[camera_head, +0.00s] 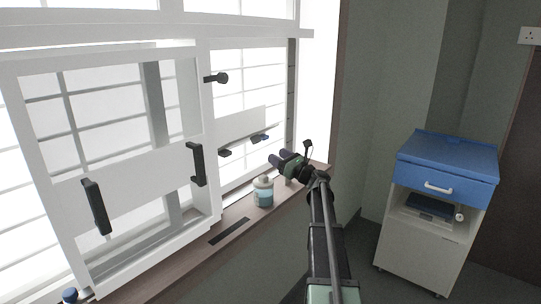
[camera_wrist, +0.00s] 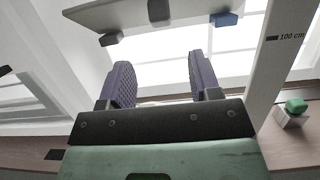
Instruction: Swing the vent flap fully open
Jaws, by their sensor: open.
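A pale flat panel (camera_head: 242,123), which looks like the vent flap, sits across the right window pane, with two small dark fittings on its lower edge. In the wrist view the panel (camera_wrist: 130,14) spans the top, with a dark fitting at its middle and a blue-grey block (camera_wrist: 224,19) near its right end. How far it is open I cannot tell. My gripper (camera_head: 279,158) is in front of the right pane, below and right of the panel. Its two purple fingers (camera_wrist: 162,78) are apart with nothing between them, short of the panel.
A large white sash (camera_head: 130,190) with black handles stands at left. A labelled bottle (camera_head: 263,193) stands on the brown sill (camera_head: 215,226) beside my gripper. A small green-topped item (camera_wrist: 295,107) is at right in the wrist view. A blue-topped cabinet (camera_head: 440,160) stands at right.

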